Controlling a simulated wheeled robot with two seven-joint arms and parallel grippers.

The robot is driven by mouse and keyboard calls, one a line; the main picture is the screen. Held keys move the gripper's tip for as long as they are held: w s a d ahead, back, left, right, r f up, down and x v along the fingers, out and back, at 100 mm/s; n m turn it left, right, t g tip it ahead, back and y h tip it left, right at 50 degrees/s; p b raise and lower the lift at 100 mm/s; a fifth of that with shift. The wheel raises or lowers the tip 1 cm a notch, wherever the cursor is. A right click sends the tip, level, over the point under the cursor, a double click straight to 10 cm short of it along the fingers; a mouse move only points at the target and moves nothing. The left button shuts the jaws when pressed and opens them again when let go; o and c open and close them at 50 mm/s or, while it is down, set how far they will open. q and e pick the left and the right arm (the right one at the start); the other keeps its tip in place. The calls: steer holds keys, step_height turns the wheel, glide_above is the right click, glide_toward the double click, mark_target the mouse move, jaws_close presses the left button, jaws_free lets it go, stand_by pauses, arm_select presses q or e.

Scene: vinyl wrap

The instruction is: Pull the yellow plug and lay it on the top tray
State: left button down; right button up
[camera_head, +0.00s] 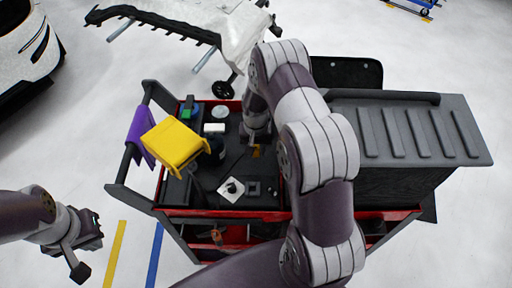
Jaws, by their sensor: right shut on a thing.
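My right gripper (256,143) reaches down over the middle of the cart's top tray (262,201), its arm crossing the view. It is shut on a small yellow piece (256,152), which looks like the yellow plug and shows only in part below the fingers. I cannot tell whether the plug is seated or lifted clear. My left gripper (92,236) is at the lower left, off the cart and away from the tray. Its fingers are too small and dark to tell whether they are open.
A dark ribbed lid (405,133) covers the cart's right side.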

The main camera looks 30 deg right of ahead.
steer(key=shift+f, duration=0.25)
steer(key=o, duration=1)
steer(key=shift+o, duration=0.2)
